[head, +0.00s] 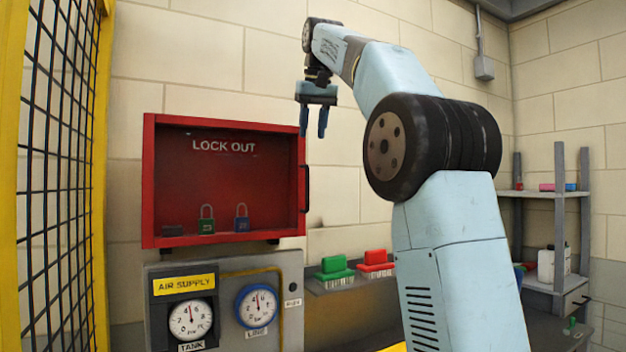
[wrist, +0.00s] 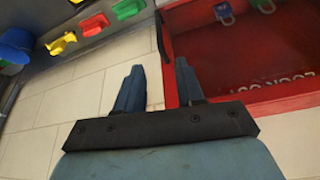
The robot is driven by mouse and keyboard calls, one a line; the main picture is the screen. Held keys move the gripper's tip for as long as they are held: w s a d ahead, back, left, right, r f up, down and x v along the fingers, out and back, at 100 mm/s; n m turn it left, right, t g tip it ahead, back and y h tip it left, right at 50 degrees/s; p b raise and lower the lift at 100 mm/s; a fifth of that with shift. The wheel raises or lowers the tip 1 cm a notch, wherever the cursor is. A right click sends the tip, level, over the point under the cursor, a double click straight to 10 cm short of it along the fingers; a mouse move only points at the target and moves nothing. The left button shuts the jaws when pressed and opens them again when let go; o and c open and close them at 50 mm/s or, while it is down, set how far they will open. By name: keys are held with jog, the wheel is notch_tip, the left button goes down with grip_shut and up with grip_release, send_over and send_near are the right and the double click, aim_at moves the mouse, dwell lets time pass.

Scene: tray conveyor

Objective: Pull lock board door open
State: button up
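The red lock board (head: 224,128), marked LOCK OUT, hangs on the wall. Its front looks clear and shut; a dark upright handle (head: 306,188) is at its right edge. A green padlock (head: 207,220) and a blue padlock (head: 241,218) show inside at the bottom. My gripper (head: 313,124) points down near the board's upper right corner, above the handle in the picture. It is open and empty. In the wrist view my gripper (wrist: 158,70) has its two fingers apart, and the handle (wrist: 161,38) shows beyond the gap between them, not touched.
Below the board is a grey air supply panel (head: 225,280) with two gauges. Green (head: 334,266) and red (head: 376,260) brushes lie on a ledge to its right. A yellow-framed mesh fence (head: 95,170) stands at left. A grey shelf (head: 556,195) stands at right.

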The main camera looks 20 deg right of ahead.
aim_at(308, 169)
jog(key=x, duration=1.3)
jog(key=shift+w+f, duration=0.15)
jog(key=shift+f, duration=0.1)
jog(key=shift+c, duration=0.2)
grip_shut()
